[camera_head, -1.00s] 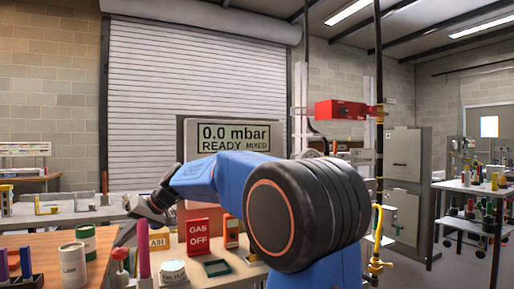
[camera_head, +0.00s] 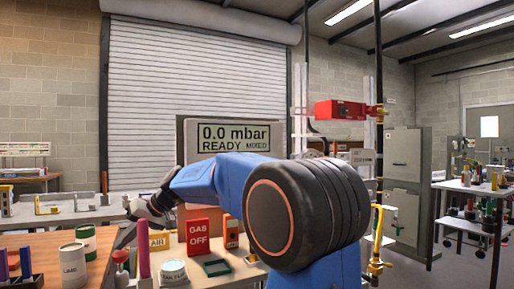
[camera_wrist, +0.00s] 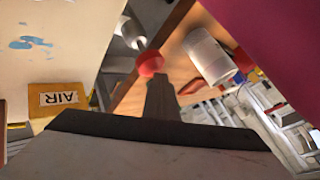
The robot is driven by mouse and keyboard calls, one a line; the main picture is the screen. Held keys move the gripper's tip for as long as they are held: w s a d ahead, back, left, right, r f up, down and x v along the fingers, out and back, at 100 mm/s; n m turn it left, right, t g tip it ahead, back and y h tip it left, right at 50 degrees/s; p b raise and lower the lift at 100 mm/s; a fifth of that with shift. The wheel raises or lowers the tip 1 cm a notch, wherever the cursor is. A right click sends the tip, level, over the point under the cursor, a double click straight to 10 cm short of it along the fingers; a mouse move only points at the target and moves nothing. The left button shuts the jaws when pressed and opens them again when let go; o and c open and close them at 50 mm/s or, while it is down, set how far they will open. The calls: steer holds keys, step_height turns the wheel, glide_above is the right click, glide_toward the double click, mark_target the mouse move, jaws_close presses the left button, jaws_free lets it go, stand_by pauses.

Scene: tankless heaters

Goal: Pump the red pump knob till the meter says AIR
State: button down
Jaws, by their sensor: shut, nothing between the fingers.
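The red pump knob (camera_head: 121,256) stands upright on a stem at the table's front left in the head view. It also shows as a red ball (camera_wrist: 150,63) in the wrist view, just beyond the dark finger end. My gripper (camera_head: 126,238) is shut and empty, tilted down just above the knob; whether it touches the knob I cannot tell. The meter (camera_head: 234,136) behind my arm reads "0.0 mbar", "READY" and "MIXED". A yellow AIR block (camera_head: 158,241) stands right of the knob and shows in the wrist view (camera_wrist: 60,98).
A magenta upright piece (camera_head: 143,262) stands close right of the knob. A red GAS OFF block (camera_head: 198,236), a white round tub (camera_head: 173,271) and a green square frame (camera_head: 217,267) lie further right. A LIME can (camera_head: 73,265) stands left on the wooden table (camera_head: 40,242).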

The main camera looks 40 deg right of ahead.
mark_target(124, 252)
steer(key=shift+f, duration=0.2)
stand_by(0.4)
steer(key=shift+r, duration=0.1)
steer(key=shift+r, duration=3.55)
